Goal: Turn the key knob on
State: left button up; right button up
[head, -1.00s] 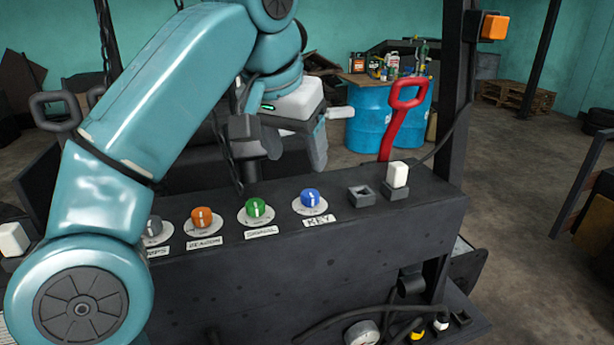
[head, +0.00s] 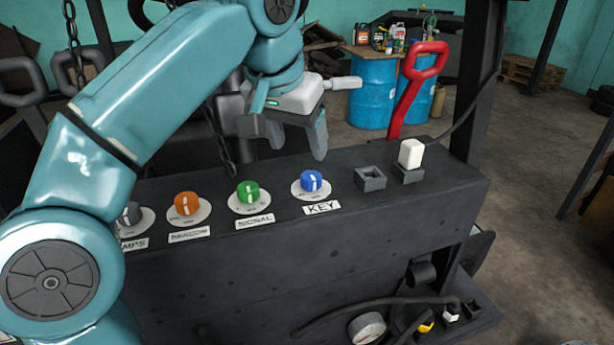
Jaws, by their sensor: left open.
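The key knob (head: 311,181) is blue with a white mark on top. It sits on a white dial on the black console (head: 400,215), above a KEY label (head: 322,208). My left gripper (head: 298,150) is open, fingers pointing down, above and behind the knob and apart from it. Nothing is between its fingers. My right gripper is not in view.
A green SIGNAL knob (head: 248,192), an orange knob (head: 187,203) and a grey knob (head: 131,213) stand left of the key knob. An empty square socket (head: 370,178) and a white-capped switch (head: 410,154) are to its right. A red lever (head: 408,95) rises behind the console.

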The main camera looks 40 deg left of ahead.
aim_at(311, 175)
pick_arm(q)
jog(key=x, duration=0.7)
jog(key=shift+w+d+b, duration=0.1)
jog(key=shift+d+b, duration=0.15)
jog(key=shift+b, duration=0.15)
jog(key=shift+a+f, duration=0.15)
jog(key=shift+f, duration=0.15)
jog(key=shift+w+a+f, duration=0.1)
jog(key=shift+w+f, duration=0.05)
jog(key=shift+f, duration=0.1)
jog(key=shift+w+f, duration=0.15)
jog(key=shift+w, duration=0.25)
jog(key=shift+s, duration=0.25)
jog(key=c, duration=0.3)
jog(key=shift+s, duration=0.1)
jog(key=c, duration=0.5)
jog(key=shift+c, duration=1.4)
